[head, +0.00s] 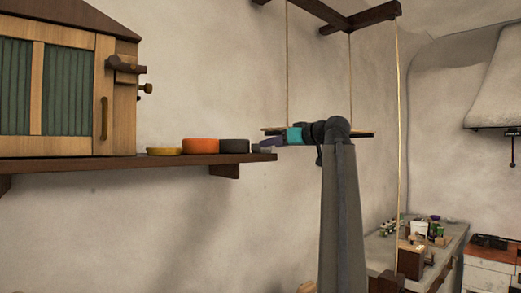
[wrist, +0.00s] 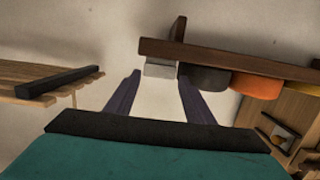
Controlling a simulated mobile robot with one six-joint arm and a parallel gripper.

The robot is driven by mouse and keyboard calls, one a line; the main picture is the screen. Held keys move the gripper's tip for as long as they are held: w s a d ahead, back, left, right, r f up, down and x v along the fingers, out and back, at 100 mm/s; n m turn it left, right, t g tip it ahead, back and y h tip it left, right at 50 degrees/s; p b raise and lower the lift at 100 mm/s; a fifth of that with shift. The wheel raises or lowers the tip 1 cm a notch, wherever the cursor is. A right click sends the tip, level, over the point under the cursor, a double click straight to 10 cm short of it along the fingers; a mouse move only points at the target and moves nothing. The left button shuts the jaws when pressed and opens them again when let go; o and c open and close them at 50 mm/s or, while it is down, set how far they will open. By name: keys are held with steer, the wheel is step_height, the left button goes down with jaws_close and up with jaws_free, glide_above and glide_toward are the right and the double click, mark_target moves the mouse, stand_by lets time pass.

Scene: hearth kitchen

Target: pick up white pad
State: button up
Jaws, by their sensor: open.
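The white pad (wrist: 160,69) shows pale grey-white at the end of a row of pads on a dark wooden shelf. In the wrist view it lies ahead of the fingertips, roughly between them. My gripper (wrist: 158,78) is open, with one finger to each side of the pad's outline. In the head view my gripper (head: 271,143) is at the shelf's right end, and the pad (head: 258,148) is small and partly hidden there. I cannot tell whether the fingers touch it.
On the shelf (head: 110,163), a dark grey pad (head: 234,146) sits close beside the white one, then an orange pad (head: 200,146) and a yellow pad (head: 164,151). A cabinet (head: 65,90) stands at left. A hanging board (head: 365,134) is behind my arm.

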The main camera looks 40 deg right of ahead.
mark_target(256, 148)
steer(key=w+p, duration=0.2)
steer(key=w, duration=0.2)
steer(key=shift+w+d, duration=0.15)
steer(key=shift+d, duration=0.05)
steer(key=shift+w+f, duration=0.15)
steer(key=shift+w, duration=0.3)
steer(key=c, duration=0.7)
steer(key=shift+c, duration=0.2)
